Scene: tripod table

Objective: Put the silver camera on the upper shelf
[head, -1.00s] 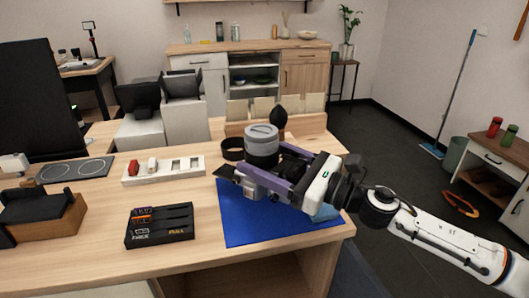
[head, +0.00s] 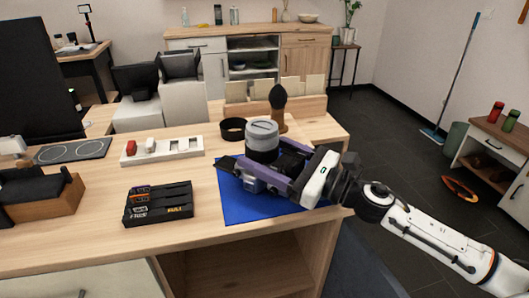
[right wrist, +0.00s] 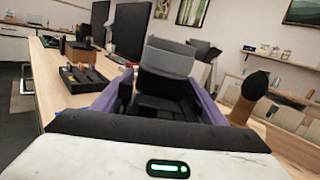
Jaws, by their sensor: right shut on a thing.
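The silver camera (head: 262,134) has a grey round upper part and a dark lower part. My right gripper (head: 254,170) is shut on it, with purple fingers on either side, over the blue mat (head: 240,207) on the wooden table. The fingers hide much of its lower part, and I cannot tell whether it touches the mat. In the right wrist view the camera (right wrist: 168,58) stands between the fingers. A wall shelf (right wrist: 285,61) with small items shows at the right there; I cannot tell whether it is the upper shelf. My left gripper is not in view.
A black ring (head: 232,129) and a dark-tipped brush (head: 278,105) stand just behind the camera. A black tray (head: 158,204), a white slotted holder (head: 162,150) and a wooden box (head: 42,202) are to the left. A low cabinet (head: 250,34) stands at the back.

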